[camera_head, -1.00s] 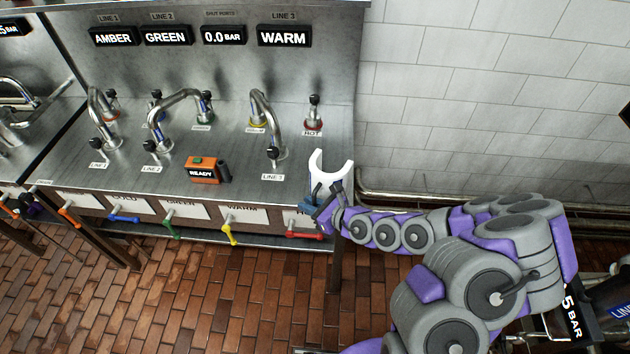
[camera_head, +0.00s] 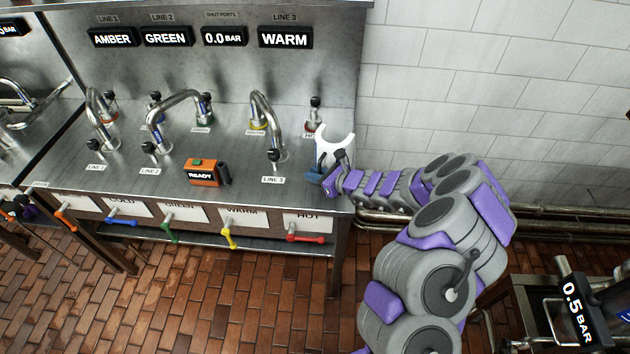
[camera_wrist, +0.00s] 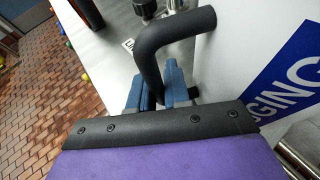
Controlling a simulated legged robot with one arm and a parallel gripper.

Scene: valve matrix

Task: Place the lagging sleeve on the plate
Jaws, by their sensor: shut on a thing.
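The lagging sleeve (camera_head: 335,151) is a white, C-shaped piece with its opening facing up and away in the head view. In the wrist view its white wall (camera_wrist: 235,55) carries a blue label ending in "GGING", and a bent black handle (camera_wrist: 178,34) sticks out from it. My gripper (camera_head: 322,178) has its blue fingers shut on this handle; the fingers also show in the wrist view (camera_wrist: 164,88). It holds the sleeve over the right end of the steel worktop (camera_head: 225,140), right of the LINE 3 spout. I cannot make out a separate plate.
The LINE 3 spout (camera_head: 262,115) stands just left of the sleeve, and the HOT valve (camera_head: 315,110) close behind it. An orange READY box (camera_head: 203,172) sits left on the worktop. Coloured levers, including a red one (camera_head: 305,238), line the front edge. A tiled wall is right.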

